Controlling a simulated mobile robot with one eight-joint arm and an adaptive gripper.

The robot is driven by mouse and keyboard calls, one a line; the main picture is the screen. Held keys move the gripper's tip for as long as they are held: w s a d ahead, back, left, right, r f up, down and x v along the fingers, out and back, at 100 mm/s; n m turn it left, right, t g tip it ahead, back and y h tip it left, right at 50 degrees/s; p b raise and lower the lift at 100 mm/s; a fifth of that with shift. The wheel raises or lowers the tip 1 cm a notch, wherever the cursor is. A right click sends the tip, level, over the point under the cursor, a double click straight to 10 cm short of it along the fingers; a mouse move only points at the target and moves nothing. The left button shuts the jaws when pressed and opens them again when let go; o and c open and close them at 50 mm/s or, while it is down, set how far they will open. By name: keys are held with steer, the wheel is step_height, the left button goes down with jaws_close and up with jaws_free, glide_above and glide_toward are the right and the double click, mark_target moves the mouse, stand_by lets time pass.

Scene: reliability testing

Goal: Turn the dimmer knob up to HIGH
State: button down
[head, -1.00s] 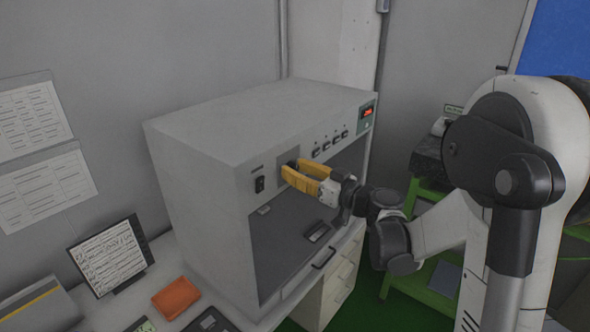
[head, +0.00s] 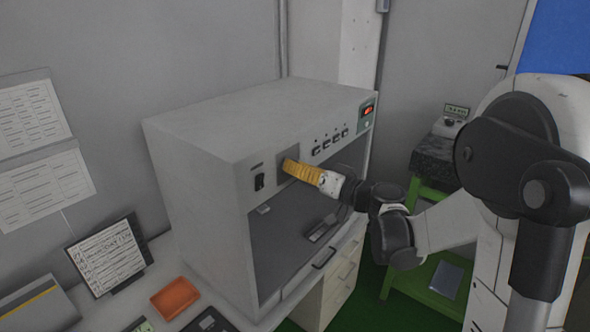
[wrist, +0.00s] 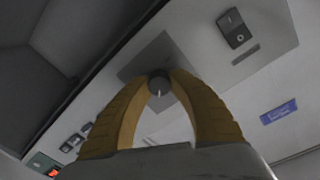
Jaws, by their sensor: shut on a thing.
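The dimmer knob (wrist: 159,84) is a dark round knob with a pale pointer line, set on a grey square plate (wrist: 150,62) on the front panel of the light cabinet. In the wrist view my gripper (wrist: 159,82) has its two yellow fingers on either side of the knob, shut on it. In the head view my gripper (head: 289,167) reaches the panel from the right, its fingers rolled edge-on, and the knob is hidden behind them. I cannot read any HIGH marking.
The grey cabinet (head: 215,125) stands on a white desk.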

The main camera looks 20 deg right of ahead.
steer(key=m, duration=0.4)
steer(key=shift+m+b, duration=0.3)
steer(key=shift+b, duration=0.1)
steer(key=m, duration=0.3)
steer(key=shift+m+g+b, duration=0.3)
steer(key=shift+g, duration=0.1)
steer(key=m, duration=0.3)
steer(key=shift+y, duration=0.3)
steer(key=shift+d+m+b, duration=0.1)
steer(key=shift+m+b, duration=0.4)
steer(key=shift+m, duration=1.4)
steer(key=c, duration=1.1)
jaws_free()
steer(key=shift+c, duration=0.2)
